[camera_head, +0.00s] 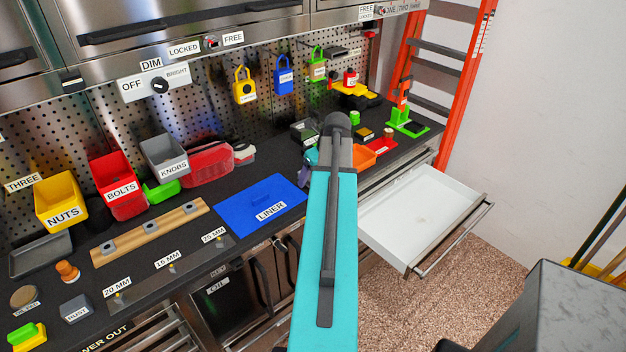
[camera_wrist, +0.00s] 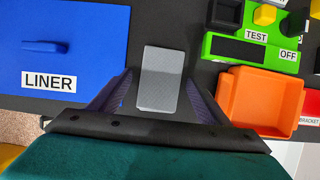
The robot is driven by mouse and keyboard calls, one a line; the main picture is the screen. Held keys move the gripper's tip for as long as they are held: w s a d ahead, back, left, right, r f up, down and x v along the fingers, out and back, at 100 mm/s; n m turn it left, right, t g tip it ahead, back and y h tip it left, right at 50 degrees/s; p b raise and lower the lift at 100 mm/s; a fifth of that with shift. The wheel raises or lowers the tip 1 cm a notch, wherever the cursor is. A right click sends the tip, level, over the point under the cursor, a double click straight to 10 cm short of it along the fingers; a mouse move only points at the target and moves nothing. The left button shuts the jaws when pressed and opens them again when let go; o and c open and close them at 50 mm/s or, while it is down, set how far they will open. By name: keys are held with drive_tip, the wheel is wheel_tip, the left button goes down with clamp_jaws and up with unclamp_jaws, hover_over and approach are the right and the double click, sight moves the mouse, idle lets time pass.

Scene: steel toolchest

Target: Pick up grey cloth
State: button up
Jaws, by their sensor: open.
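The grey cloth (camera_wrist: 158,78) is a small flat grey rectangle on the black worktop, in the middle of the wrist view. My gripper (camera_wrist: 159,84) is open, with one purple finger to the left of the cloth and one to the right. Dark worktop shows between the cloth and each finger, and nothing is held. I cannot tell how high the fingertips are above the worktop. In the head view my arm hides the cloth and most of the gripper.
The blue LINER panel (camera_wrist: 65,45) lies left of the cloth; it also shows in the head view (camera_head: 255,207). An orange bin (camera_wrist: 258,100) and a green TEST box (camera_wrist: 240,48) are close on the right. An open white drawer (camera_head: 415,205) juts out below the worktop.

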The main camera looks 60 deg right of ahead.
drive_tip(key=shift+f, duration=0.2)
idle(0.4)
drive_tip(key=shift+c, duration=0.4)
drive_tip(key=c, duration=1.2)
drive_tip(key=shift+o, duration=0.2)
drive_tip(key=shift+r, duration=0.2)
drive_tip(key=shift+r+b, duration=0.85)
drive_tip(key=shift+r, duration=0.85)
drive_tip(key=s+a+b, duration=0.1)
drive_tip(key=a, duration=0.2)
drive_tip(key=s+a+b, duration=0.1)
drive_tip(key=s+a, duration=0.1)
drive_tip(key=a, duration=0.1)
drive_tip(key=s+a+r, duration=0.1)
drive_tip(key=s+a, duration=0.1)
drive_tip(key=a, duration=0.1)
drive_tip(key=shift+a+b, duration=0.35)
drive_tip(key=shift+b, duration=0.75)
drive_tip(key=shift+b, duration=0.4)
drive_tip(key=shift+a+b, duration=0.25)
drive_tip(key=shift+b, duration=0.55)
